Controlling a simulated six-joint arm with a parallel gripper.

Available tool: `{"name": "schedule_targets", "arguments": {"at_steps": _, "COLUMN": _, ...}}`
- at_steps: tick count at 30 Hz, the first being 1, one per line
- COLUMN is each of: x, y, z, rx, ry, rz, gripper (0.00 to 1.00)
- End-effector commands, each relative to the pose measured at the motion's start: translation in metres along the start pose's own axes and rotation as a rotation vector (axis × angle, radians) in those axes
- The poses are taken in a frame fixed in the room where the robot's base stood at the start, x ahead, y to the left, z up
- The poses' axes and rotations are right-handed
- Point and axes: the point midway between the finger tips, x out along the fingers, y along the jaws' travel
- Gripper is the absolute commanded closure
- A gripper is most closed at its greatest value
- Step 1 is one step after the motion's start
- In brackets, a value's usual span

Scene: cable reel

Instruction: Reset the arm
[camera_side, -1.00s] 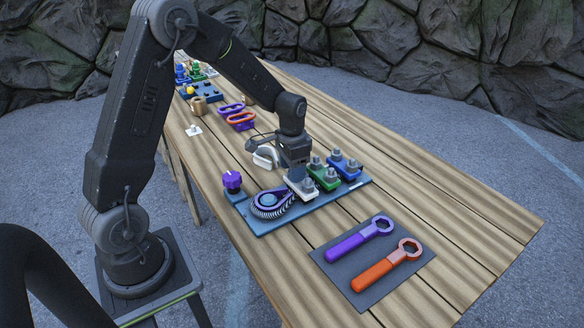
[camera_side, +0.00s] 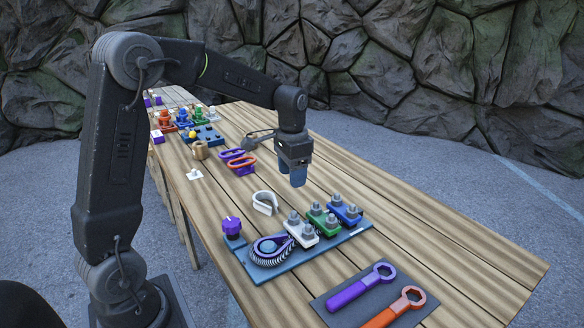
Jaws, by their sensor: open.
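My gripper (camera_side: 298,182) hangs pointing down above the wooden table, behind the blue cable reel board (camera_side: 290,268) in the picture. Its blue fingertips are clear of the table and hold nothing that I can see. The board carries a purple reel (camera_side: 268,248) with a dark ribbed cable, a purple knob (camera_side: 231,226), and white (camera_side: 301,232), green (camera_side: 323,217) and blue (camera_side: 345,210) blocks with grey bolts. A white curved clip (camera_side: 265,201) stands on the table to the left of my gripper, apart from it.
A purple wrench (camera_side: 362,287) and an orange wrench (camera_side: 397,308) lie on a dark mat at the front. Purple and orange rings (camera_side: 240,161), a tan cup (camera_side: 200,150) and a blue board with coloured pieces (camera_side: 203,134) stand farther back. The table's right side (camera_side: 430,225) is clear.

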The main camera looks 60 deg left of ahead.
Motion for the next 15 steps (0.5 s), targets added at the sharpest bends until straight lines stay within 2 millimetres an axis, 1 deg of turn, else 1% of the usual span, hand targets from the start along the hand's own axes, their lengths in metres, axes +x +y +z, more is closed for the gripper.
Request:
{"name": "schedule_targets", "arguments": {"at_steps": 1, "x": -0.0058, "y": -0.0002, "z": -0.0003, "rx": 0.000, "ry": 0.003, "rz": -0.001, "gripper": 0.43}}
{"name": "schedule_targets", "arguments": {"at_steps": 4, "x": -0.0112, "y": 0.0000, "z": -0.0001, "rx": 0.000, "ry": 0.001, "rz": -0.001, "gripper": 0.43}}
{"name": "schedule_targets", "arguments": {"at_steps": 15, "x": -0.0136, "y": 0.0009, "z": 0.0005, "rx": 0.000, "ry": 0.002, "rz": -0.001, "gripper": 0.43}}
